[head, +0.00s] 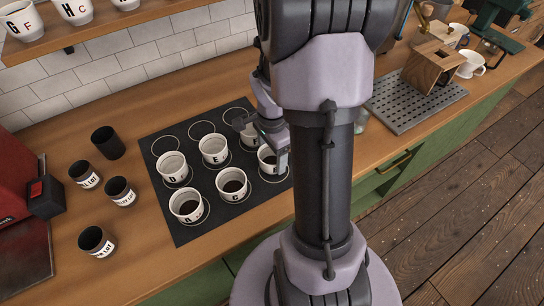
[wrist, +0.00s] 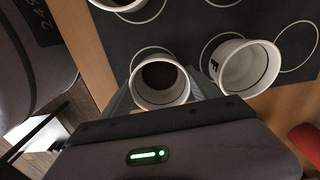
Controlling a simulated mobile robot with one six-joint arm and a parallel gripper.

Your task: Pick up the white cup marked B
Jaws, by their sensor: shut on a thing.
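Several white cups with black letters stand on a dark mat (head: 180,236) with printed circles. My gripper (head: 264,142) is shut on the front-right white cup (head: 267,163), which holds dark liquid. In the wrist view this cup (wrist: 160,97) sits between the fingers, within or just over its circle; I cannot tell if it is lifted. Its letter is not readable in either view. The cup marked F (wrist: 250,68) is beside it, empty. Cups D (head: 173,170), E (head: 213,152), A (head: 187,208) and C (head: 233,187) stand to the left.
Several black cups (head: 95,241) stand left of the mat, near a red machine (head: 20,180). More lettered cups line a wall shelf (head: 95,32). At right are a perforated tray (head: 400,117), a wooden box (head: 432,68) and a white mug (head: 470,65).

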